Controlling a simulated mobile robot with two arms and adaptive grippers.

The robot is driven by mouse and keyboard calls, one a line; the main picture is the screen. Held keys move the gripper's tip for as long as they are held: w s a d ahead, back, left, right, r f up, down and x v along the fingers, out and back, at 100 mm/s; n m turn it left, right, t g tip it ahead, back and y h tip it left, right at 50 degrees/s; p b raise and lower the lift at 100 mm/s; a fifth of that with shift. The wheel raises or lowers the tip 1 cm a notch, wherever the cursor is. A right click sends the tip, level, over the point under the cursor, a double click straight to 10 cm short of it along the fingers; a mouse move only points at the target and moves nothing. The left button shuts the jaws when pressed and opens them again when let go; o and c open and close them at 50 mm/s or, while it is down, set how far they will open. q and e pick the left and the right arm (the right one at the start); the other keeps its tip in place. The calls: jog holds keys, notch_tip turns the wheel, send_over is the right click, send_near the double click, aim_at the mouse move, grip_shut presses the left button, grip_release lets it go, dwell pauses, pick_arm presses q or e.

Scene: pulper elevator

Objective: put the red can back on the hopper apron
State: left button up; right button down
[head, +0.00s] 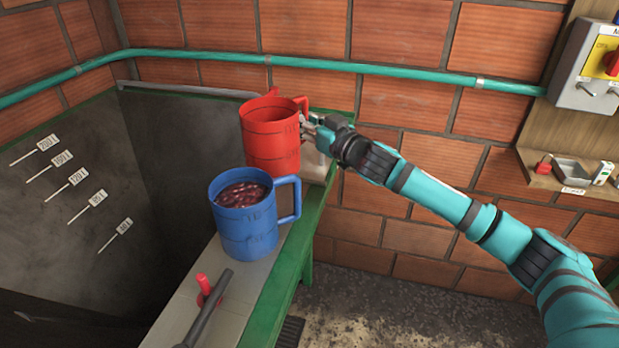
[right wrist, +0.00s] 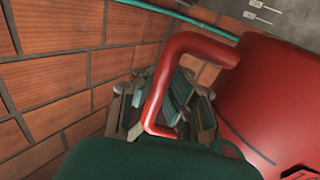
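The red can (head: 271,138) is upright at the far end of the hopper apron (head: 190,318). I cannot tell whether its base touches the apron or hangs just above it. My right gripper (head: 309,128) is at the can's handle, on its right side. In the right wrist view the red handle (right wrist: 195,45) passes between the fingers (right wrist: 168,105), which look closed on it. The red can's body fills the right of that view. My left gripper is not in view.
A blue can (head: 247,222) holding dark red fruit stands on the apron, just nearer than the red can. A red-knobbed lever (head: 208,305) is at the apron's near end. The deep hopper (head: 180,150) opens to the left. A switch box (head: 588,70) is on the right wall.

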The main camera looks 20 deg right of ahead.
aim_at(301, 139)
notch_tip(301, 139, down, 4)
jog(key=shift+s+a+f, duration=0.1)
jog(key=shift+a, duration=0.05)
jog(key=shift+f, duration=0.3)
notch_tip(301, 139, down, 2)
jog(key=shift+f, duration=0.7)
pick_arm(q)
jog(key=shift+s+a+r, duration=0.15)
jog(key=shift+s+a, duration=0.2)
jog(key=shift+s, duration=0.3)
pick_arm(e)
jog(key=c, duration=1.5)
grip_release()
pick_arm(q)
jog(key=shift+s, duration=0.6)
